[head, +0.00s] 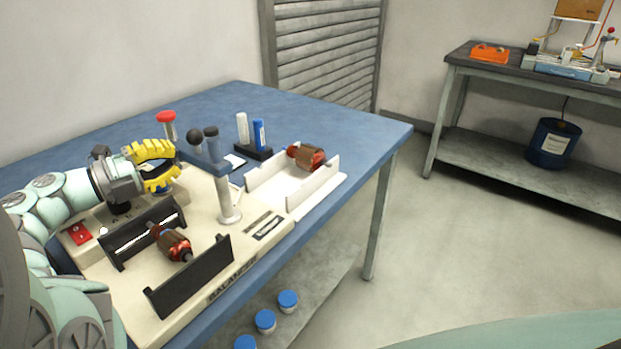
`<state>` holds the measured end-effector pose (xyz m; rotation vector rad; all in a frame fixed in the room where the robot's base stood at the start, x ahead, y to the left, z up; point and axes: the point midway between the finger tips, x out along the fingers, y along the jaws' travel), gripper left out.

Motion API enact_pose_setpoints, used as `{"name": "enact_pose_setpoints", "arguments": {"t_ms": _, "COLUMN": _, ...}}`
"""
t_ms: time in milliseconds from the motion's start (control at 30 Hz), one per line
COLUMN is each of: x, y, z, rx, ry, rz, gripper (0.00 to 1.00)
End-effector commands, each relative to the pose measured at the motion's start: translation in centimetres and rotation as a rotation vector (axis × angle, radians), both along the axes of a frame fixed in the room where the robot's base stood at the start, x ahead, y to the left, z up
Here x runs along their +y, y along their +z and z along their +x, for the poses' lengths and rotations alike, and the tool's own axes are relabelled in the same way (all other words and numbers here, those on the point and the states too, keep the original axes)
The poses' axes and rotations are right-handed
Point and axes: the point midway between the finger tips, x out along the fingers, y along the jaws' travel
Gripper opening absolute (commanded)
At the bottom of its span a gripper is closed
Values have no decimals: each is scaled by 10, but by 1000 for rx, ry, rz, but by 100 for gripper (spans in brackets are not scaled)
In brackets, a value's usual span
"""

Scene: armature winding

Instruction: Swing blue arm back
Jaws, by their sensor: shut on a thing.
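The blue arm (207,160) is a flat bar on top of a silver post (228,200) on the cream balancer machine (208,303). It points to the back left, with a black ball knob and a blue-grey cylinder standing up from it. My gripper (177,166) has yellow ridged fingers and comes in from the left, at the arm's free end. It is shut on the blue arm, though the grip itself is hard to make out. A copper-wound armature (173,243) lies between the machine's two black plates, to the front of my gripper.
A red-topped post (167,125) stands just behind my gripper. A white tray (318,190) with another armature (306,157) sits right of the post. A black holder (254,152) with white and blue cylinders stands behind. The blue table (350,130) is clear at the far right.

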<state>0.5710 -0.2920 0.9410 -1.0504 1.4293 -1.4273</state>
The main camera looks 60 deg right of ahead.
Motion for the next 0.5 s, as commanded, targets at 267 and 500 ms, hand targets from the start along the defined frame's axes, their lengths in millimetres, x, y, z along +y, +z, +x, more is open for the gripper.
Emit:
{"name": "enact_pose_setpoints", "arguments": {"t_ms": 267, "x": -21, "y": -1, "z": 3, "rx": -2, "ry": -5, "rz": -3, "gripper": 0}}
{"name": "enact_pose_setpoints", "arguments": {"t_ms": 500, "x": -29, "y": 0, "z": 3, "rx": -1, "ry": -3, "rz": 0, "gripper": 0}}
